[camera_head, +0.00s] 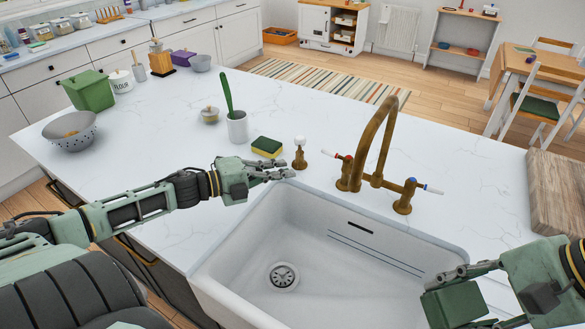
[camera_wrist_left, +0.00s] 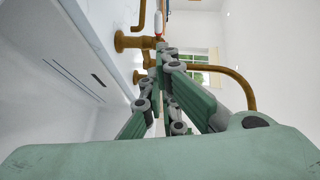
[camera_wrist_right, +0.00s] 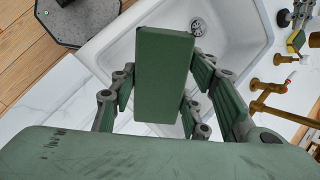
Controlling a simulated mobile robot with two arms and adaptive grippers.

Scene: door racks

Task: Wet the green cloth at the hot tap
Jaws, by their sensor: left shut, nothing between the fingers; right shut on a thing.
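The green cloth, a folded flat block (camera_wrist_right: 163,75), is held in my right gripper (camera_wrist_right: 160,95) over the sink's right front edge; it also shows in the head view (camera_head: 450,306). The brass tap (camera_head: 376,145) stands behind the sink (camera_head: 340,255). Its left handle with a red mark (camera_head: 338,157) is the hot one; the right handle has a blue mark (camera_head: 424,188). No water shows under the spout. My left gripper (camera_head: 290,173) is shut and empty, left of the red-marked handle and apart from it in the head view. The left wrist view shows its closed fingertips (camera_wrist_left: 168,52) near the brass fittings.
A yellow-green sponge (camera_head: 267,148), a brass dispenser with a white top (camera_head: 299,152) and a white pot with a green brush (camera_head: 237,126) stand behind my left gripper. A wooden board (camera_head: 556,205) lies at right. The sink basin is empty.

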